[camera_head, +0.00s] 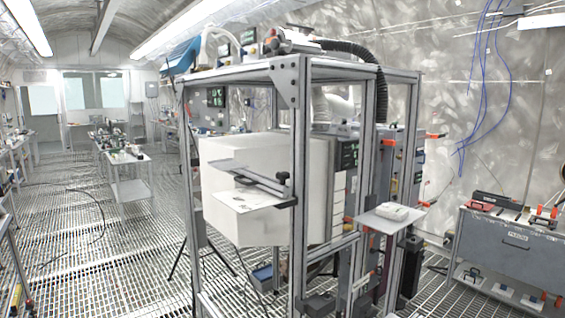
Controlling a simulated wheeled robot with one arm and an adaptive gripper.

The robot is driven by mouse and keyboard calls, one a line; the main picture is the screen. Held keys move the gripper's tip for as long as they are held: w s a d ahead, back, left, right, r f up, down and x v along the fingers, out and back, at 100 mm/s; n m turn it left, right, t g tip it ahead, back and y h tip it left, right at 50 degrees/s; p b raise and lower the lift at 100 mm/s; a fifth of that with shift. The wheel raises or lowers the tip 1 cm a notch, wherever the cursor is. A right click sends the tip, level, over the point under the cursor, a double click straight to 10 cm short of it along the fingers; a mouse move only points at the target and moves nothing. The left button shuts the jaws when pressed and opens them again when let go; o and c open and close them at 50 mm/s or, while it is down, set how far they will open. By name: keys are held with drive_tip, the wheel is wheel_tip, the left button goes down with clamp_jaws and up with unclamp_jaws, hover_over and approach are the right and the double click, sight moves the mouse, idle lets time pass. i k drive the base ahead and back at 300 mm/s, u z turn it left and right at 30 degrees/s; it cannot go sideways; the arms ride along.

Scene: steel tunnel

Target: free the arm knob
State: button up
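A small black knob (284,178) sits near the front post of a metal frame, at the right end of a flat grey arm (250,178). The arm runs out to the left from the post, in front of a large white box (230,150). Below the arm is a pale flat plate (262,202) with small dark marks on it. I cannot tell whether the knob is tight or loose. My gripper is not in view.
The grey metal frame (299,130) stands in the middle, its posts bounding the box. A small shelf (384,219) juts out on its right. A grey cabinet (510,248) stands at far right. The grated floor at left is mostly clear, with a cable on it.

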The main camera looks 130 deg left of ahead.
sight(282, 175)
drive_tip(key=u, duration=4.2)
drive_tip(key=k, duration=0.65)
drive_tip(key=u, duration=0.6)
drive_tip(key=i, duration=0.75)
drive_tip(key=u, duration=0.7)
drive_tip(key=i, duration=0.55)
